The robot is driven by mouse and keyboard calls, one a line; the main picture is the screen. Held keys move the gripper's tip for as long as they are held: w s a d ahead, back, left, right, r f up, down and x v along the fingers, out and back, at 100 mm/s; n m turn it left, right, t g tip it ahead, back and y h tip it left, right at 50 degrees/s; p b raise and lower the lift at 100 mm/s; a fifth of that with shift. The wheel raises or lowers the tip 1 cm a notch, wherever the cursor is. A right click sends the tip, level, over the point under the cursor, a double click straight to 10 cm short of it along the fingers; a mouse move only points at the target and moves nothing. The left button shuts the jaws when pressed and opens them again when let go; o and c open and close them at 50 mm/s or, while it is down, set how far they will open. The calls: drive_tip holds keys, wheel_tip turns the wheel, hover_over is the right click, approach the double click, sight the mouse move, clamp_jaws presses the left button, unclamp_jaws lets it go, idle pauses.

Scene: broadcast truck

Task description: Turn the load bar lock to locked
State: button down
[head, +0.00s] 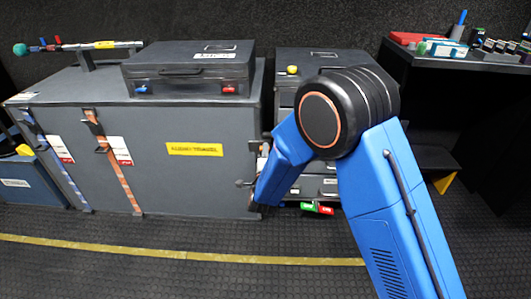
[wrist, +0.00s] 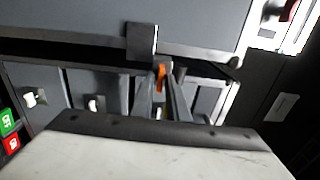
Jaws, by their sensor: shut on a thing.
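My gripper (wrist: 166,82) shows in the wrist view, with its dark fingers reaching up the middle of the picture. They are shut on a small part with an orange piece (wrist: 161,74) at the tips, which I take to be the load bar lock's handle. It lies close under the edge of a grey case. In the head view my blue arm reaches down beside the right end of the big grey case (head: 190,135), and the fingers and the lock are mostly hidden. A green tag (head: 308,207) and a red tag (head: 326,210) show low beside the arm; their lettering is unreadable.
A grey drawer unit (head: 290,58) stands right of the big case, partly behind my arm. A dark hard case (head: 188,68) and a bar with a green knob (head: 75,46) rest on the big case. A black bench (head: 440,70) is at right. The ribbed floor (head: 180,240) in front is clear.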

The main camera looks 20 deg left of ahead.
drive_tip(key=shift+d+f, duration=0.1)
drive_tip(key=c, duration=1.9)
unclamp_jaws()
drive_tip(key=shift+s, duration=0.1)
drive_tip(key=v, duration=1.7)
drive_tip(key=shift+s, duration=0.1)
drive_tip(key=shift+d, duration=0.1)
